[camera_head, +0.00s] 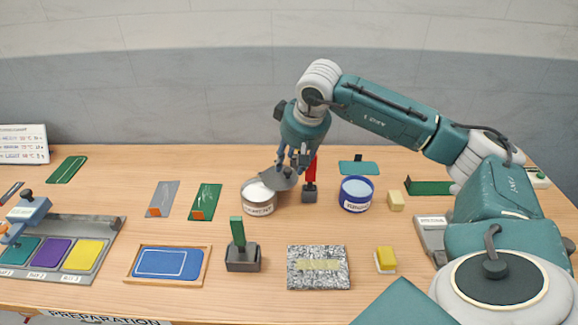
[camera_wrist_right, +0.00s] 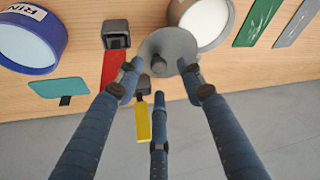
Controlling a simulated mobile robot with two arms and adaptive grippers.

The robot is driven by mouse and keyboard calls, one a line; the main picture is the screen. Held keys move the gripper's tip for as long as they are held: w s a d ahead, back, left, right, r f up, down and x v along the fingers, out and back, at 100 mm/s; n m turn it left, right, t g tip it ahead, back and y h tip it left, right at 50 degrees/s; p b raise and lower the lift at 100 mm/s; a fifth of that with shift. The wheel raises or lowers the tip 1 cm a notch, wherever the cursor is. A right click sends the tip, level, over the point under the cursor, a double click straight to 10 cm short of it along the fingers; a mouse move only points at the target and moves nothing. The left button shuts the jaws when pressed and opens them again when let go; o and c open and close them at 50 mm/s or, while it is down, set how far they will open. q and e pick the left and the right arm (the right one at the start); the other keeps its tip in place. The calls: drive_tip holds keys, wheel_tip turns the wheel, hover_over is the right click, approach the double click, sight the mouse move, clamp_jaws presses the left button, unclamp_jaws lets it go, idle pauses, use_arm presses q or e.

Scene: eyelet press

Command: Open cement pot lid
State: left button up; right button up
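The cement pot (camera_head: 258,197) is a pale round pot with a label, and its white contents show through the open top. Its grey lid (camera_head: 279,180) lies off to the right side of the opening, tilted, overlapping the rim. In the right wrist view the lid (camera_wrist_right: 180,42) shows its dark knob (camera_wrist_right: 157,63), beside the pot (camera_wrist_right: 208,22). My right gripper (camera_head: 293,160) is just above the lid; in the wrist view its fingers (camera_wrist_right: 158,82) are spread around the knob with gaps visible. Whether the lid touches the rim is unclear. My left gripper is not in view.
A red-handled tool (camera_head: 310,183) stands close to the right of the lid. Further right are a blue pot (camera_head: 356,194) and a beige block (camera_head: 396,201). A green-handled stamp (camera_head: 242,252) and a speckled slab (camera_head: 319,276) lie in front. Bare table separates them.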

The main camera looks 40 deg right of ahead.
drive_tip(key=v, duration=0.8)
drive_tip(key=shift+r, duration=0.35)
drive_tip(key=shift+s, duration=0.1)
